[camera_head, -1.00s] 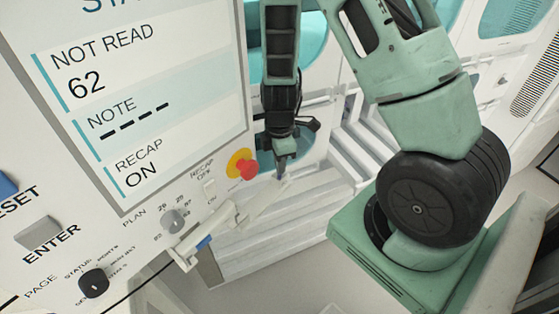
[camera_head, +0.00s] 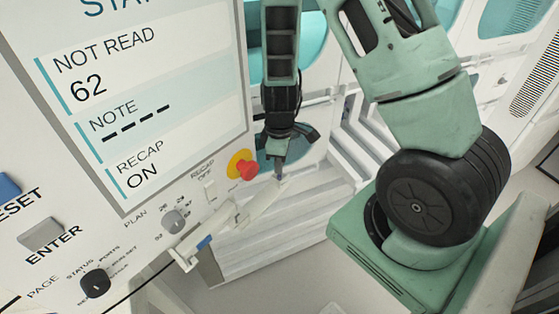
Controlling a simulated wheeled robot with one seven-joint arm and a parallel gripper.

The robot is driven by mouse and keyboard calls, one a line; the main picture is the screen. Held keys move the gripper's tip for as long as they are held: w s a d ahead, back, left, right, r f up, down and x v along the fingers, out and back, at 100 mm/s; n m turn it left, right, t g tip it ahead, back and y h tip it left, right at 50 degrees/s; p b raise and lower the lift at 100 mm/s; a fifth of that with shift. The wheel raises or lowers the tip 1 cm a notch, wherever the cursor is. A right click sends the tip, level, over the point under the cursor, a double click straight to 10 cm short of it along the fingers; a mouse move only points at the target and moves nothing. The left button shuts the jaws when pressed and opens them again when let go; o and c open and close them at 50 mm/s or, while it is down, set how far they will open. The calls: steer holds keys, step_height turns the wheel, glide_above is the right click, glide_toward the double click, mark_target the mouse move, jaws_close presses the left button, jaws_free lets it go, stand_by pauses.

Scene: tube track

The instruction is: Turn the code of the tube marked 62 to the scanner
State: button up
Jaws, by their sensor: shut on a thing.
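A screen (camera_head: 165,150) on a white panel fills the left of the view. It reads "NOT READ 62", "NOTE" with dashes, and "RECAP ON". My gripper (camera_head: 279,168) hangs from my arm right of the panel, pointing down, beyond the red button. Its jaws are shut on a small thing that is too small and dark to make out. I see no code and no tube marked 62 for sure. Below my gripper, a pale bar (camera_head: 258,208) slants down left to a white fitting with a blue patch (camera_head: 204,243). I cannot tell whether my gripper touches it.
The panel carries a red button (camera_head: 247,170) on yellow, a recap switch (camera_head: 210,190), a plan knob (camera_head: 174,221), an enter button (camera_head: 41,232) and a black page knob (camera_head: 95,283). Pale stepped surfaces (camera_head: 300,227) lie behind and below my gripper. A black cable hangs under the panel.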

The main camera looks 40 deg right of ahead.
steer(key=shift+m, duration=1.4)
steer(key=m, duration=0.2)
steer(key=shift+m+p, duration=0.3)
steer(key=shift+m, duration=0.1)
steer(key=shift+f, duration=0.2)
steer(key=o, duration=0.8)
